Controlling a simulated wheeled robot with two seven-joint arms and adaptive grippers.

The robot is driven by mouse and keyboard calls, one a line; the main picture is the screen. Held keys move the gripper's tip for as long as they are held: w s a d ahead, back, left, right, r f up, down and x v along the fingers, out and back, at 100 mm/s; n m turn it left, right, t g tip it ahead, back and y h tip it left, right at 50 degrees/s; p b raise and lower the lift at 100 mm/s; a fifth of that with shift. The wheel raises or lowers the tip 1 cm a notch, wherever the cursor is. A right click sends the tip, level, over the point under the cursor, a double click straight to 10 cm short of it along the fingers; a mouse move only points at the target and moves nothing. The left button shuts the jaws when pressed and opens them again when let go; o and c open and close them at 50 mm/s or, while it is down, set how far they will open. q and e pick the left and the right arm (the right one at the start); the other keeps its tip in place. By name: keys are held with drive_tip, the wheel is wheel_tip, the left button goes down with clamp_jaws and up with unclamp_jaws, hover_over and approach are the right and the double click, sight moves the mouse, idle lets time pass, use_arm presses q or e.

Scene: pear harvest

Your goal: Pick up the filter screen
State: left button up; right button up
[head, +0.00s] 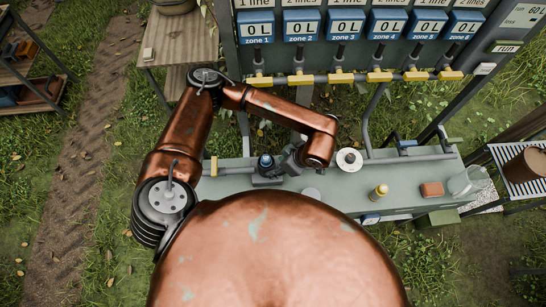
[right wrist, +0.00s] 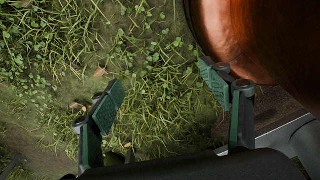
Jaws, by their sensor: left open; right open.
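A white round disc with a dark centre (head: 349,160) lies on the grey-green bench (head: 405,172), right of my left gripper. A flat pale grey disc (head: 311,193) lies nearer, partly close to my body's edge. I cannot tell for sure which of them is the filter screen. My left gripper (head: 285,167) is over the bench, beside a dark fitting with a blue top (head: 265,161). It is open, though its fingers are small and dark here. My right gripper (right wrist: 163,94) is open and empty above grass in the right wrist view; it is hidden in the head view.
A brass-coloured bottle (head: 379,192), a brown block (head: 431,189) and a clear jar (head: 468,181) stand on the bench's right part. A yellow-fitted pipe (head: 340,78) runs behind, under the blue zone displays (head: 301,27). A wooden table (head: 172,57) stands back left.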

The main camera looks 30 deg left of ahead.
sight(266, 159)
use_arm(q)
drive_tip(key=w+a, duration=0.1)
drive_tip(key=w+a+f+t+y, duration=0.1)
drive_tip(key=a, duration=0.1)
drive_tip(key=shift+w+m, duration=0.1)
drive_tip(key=shift+m, duration=0.3)
drive_tip(key=p+x, duration=0.1)
drive_tip(key=x, duration=0.3)
drive_tip(key=shift+w+a, duration=0.15)
drive_tip(key=shift+a, duration=0.1)
drive_tip(key=shift+a+f, duration=0.1)
drive_tip(key=shift+f, duration=0.15)
use_arm(e)
drive_tip(key=shift+s+d+r, duration=0.2)
drive_tip(key=shift+s+r, duration=0.05)
drive_tip(key=shift+s, duration=0.3)
use_arm(q)
drive_tip(key=shift+c, duration=0.3)
drive_tip(key=c, duration=0.3)
clamp_jaws()
use_arm(e)
drive_tip(key=shift+s, duration=0.15)
